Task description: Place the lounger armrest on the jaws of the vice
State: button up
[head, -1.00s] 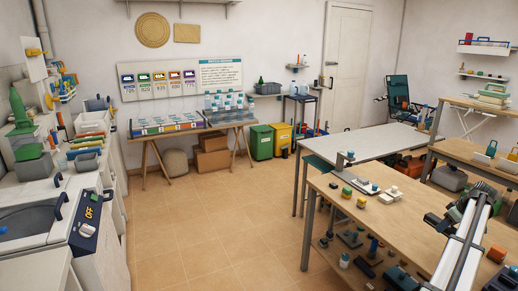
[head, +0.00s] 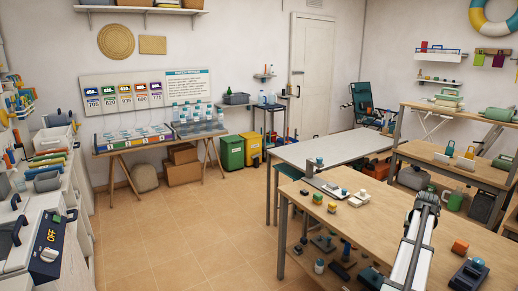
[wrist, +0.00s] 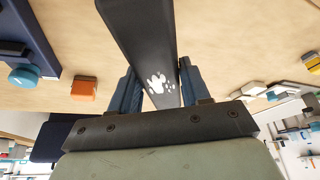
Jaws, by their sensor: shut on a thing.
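The lounger armrest (wrist: 140,35) is a long dark flat bar with a white paw mark. In the wrist view it lies between the two blue fingers of my gripper (wrist: 158,72), which are shut on it. It runs up out of the top of the picture, so its far end is hidden. In the head view my arm reaches over the wooden bench, and the armrest cannot be made out clearly. A dark blue fixture with a light blue knob (head: 468,275) stands at the bench's right; it also shows in the wrist view (wrist: 30,50). I cannot tell whether it is the vice.
The wooden bench (head: 375,225) carries an orange block (head: 460,247), small coloured blocks (head: 325,202) and a grey fixture (head: 325,186) at its far end. Its middle is mostly bare. A pale table (head: 335,155) stands behind; a green lounger (head: 362,100) is at the back.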

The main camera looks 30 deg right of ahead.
jog(key=w+a+f+n+t+y, duration=0.1)
jog(key=w+a+n, duration=0.2)
jog(key=w+a, duration=1.25)
jog(key=w+a+f+n+t, duration=0.1)
jog(key=w+a+n, duration=0.1)
jog(key=w+a, duration=1.35)
jog(key=w+a+n+y, duration=0.1)
jog(key=w+a+n, duration=0.2)
jog(key=a, duration=2.1)
jog(key=w+a+f+n+y, duration=0.1)
jog(key=w+a+n, duration=0.3)
jog(key=a, duration=2)
jog(key=shift+w+n+t+y, duration=0.3)
jog(key=shift+w+y, duration=0.05)
jog(key=shift+y, duration=0.15)
